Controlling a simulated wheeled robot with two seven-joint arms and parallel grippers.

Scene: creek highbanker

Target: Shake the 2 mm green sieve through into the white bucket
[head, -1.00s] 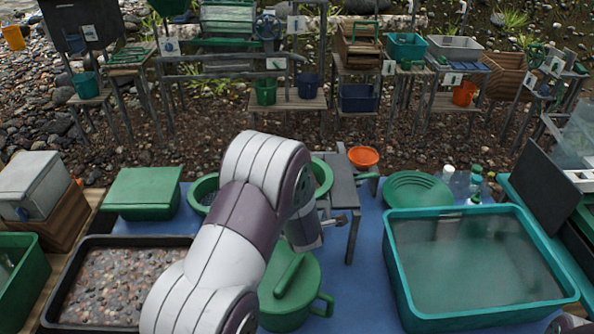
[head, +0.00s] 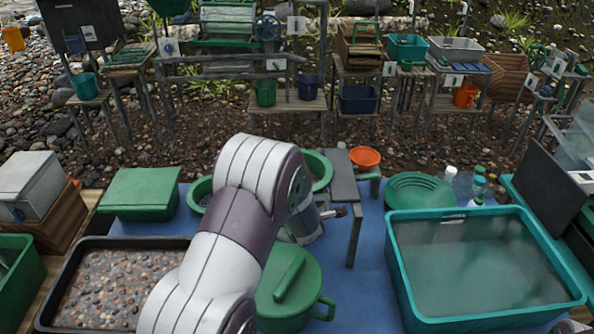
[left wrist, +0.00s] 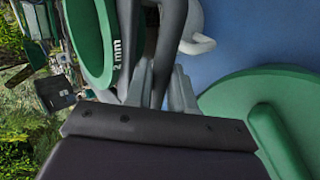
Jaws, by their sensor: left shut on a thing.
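The 2 mm green sieve (left wrist: 93,48) stands close beside my left fingers in the left wrist view, its "2 mm" label readable on the rim. In the head view a green rim (head: 321,168) shows just right of my arm. My left gripper (left wrist: 160,88) is shut, apparently on the sieve's dark grey handle; the exact contact is hard to see. The whitish bucket (head: 306,226) is partly hidden behind my arm. My right gripper is out of view.
A green lidded pail (head: 288,290) stands in front of the bucket. A large teal water tub (head: 578,290) is at right, and a black gravel tray (head: 60,275) at left. A grey stand (head: 341,180) is close to the bucket.

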